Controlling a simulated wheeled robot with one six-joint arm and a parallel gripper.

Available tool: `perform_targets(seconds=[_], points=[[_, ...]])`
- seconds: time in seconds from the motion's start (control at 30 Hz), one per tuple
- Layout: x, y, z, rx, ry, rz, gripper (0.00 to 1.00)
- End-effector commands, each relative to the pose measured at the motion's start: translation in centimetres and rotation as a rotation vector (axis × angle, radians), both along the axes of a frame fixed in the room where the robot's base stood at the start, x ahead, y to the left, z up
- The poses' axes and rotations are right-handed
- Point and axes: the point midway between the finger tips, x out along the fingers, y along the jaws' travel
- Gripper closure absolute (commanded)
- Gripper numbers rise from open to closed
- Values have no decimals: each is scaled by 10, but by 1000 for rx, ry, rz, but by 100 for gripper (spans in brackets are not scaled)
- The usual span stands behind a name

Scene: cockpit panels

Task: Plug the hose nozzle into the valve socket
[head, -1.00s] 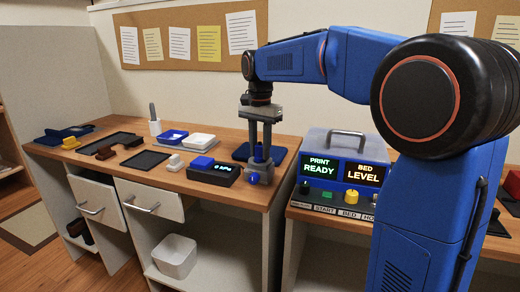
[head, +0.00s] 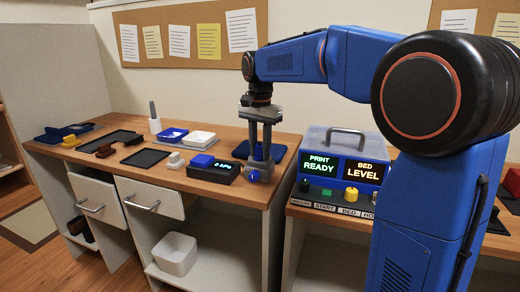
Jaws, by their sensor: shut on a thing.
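My gripper (head: 260,158) points straight down near the right end of the wooden desk, with its two long grey fingers shut on a small part that looks like the hose nozzle; the fingers mostly hide it. Directly below the fingertips stands a small grey fitting with a round blue knob (head: 253,176) on its front, apparently the valve with the socket. The nozzle seems at or just above the fitting; I cannot tell whether it is inside. A dark box with a blue top and a lit pressure display (head: 222,167) stands just left of the fitting.
A blue mat (head: 277,152) lies behind the gripper. A printer panel (head: 341,167) with a handle is at right. Two drawers stand open below.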

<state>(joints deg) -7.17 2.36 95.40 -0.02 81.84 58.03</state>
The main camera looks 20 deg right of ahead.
Motion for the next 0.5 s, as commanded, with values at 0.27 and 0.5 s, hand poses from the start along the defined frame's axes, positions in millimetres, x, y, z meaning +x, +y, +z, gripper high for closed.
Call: perform_targets(seconds=[0.27,0.5], points=[[-1,0,-10,-1,14,0,96],[-1,0,-15,-1,17,0,96]])
